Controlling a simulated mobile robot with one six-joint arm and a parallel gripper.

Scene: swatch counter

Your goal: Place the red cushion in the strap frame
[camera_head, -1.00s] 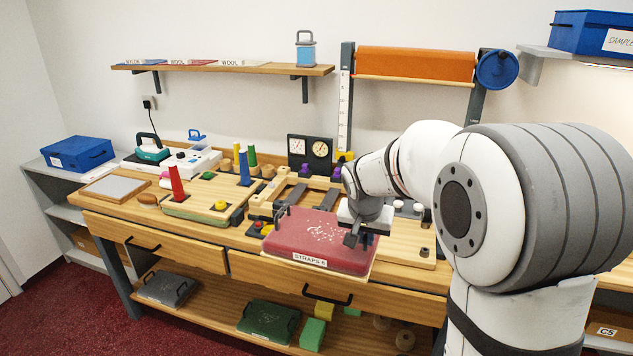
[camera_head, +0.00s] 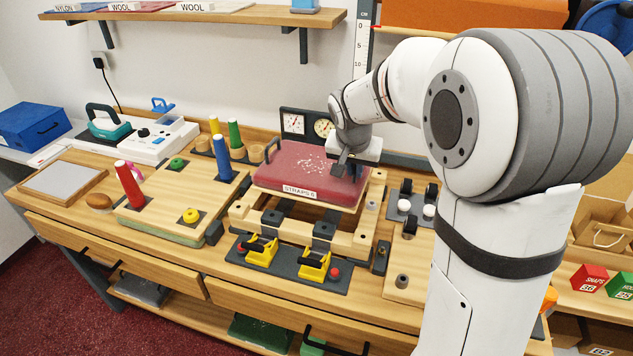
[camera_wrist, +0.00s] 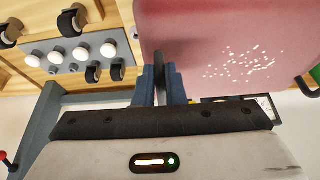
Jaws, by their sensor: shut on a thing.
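The red cushion (camera_head: 308,166) is a flat red block with white specks on top, a pale base and a front label reading "STRAPS 6". My gripper (camera_head: 345,163) is shut on a dark handle at its right side; the wrist view shows the fingers (camera_wrist: 161,84) closed on that handle beside the cushion (camera_wrist: 225,40). The cushion is over the back part of the wooden strap frame (camera_head: 241,215) and hides much of it. It looks raised above the frame; the exact gap cannot be told. Dark straps show at the frame's front, leading to yellow buckles (camera_head: 262,251) on a dark plate.
Clocks (camera_head: 306,124) stand behind the cushion. A panel with white knobs (camera_head: 404,205) and black rollers lies right of the frame. Red and green boxes (camera_head: 589,281) are far right.

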